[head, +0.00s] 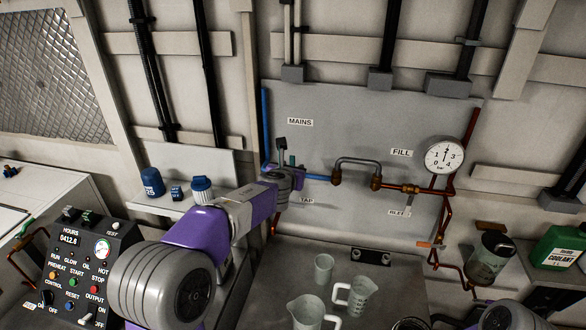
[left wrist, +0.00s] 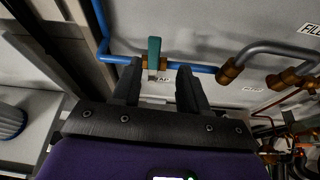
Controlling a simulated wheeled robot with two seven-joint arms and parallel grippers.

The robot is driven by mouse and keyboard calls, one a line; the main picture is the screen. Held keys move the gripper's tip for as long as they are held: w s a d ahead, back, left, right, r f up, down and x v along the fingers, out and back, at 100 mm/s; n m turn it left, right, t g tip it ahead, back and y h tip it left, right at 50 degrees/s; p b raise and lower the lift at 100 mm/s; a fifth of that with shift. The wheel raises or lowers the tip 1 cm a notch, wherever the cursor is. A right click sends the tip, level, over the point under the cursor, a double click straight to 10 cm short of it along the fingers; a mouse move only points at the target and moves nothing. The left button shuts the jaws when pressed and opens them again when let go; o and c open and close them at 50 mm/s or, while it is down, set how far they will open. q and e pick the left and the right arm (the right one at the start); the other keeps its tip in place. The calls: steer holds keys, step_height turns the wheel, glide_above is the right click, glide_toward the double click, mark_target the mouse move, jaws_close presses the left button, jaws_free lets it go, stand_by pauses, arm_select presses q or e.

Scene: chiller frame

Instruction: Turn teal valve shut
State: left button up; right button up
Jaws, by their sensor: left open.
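The teal valve handle (left wrist: 153,53) stands upright across the blue pipe (left wrist: 118,58), on a brass-coloured body, in the left wrist view. In the head view only a small part of the teal handle (head: 292,160) shows beside my gripper, under the MAINS label. My left gripper (left wrist: 159,68) is open and empty, with one finger on each side of the handle in the wrist picture. Whether the fingers reach to its depth, I cannot tell. In the head view my left gripper (head: 288,162) hides most of the valve. My right gripper is out of view.
Measuring jugs (head: 306,311) stand below. A blue-lidded jar (head: 202,190) and a control box (head: 88,262) are at left.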

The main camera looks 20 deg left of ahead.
arm_select(q)
steer(key=shift+v, duration=1.2)
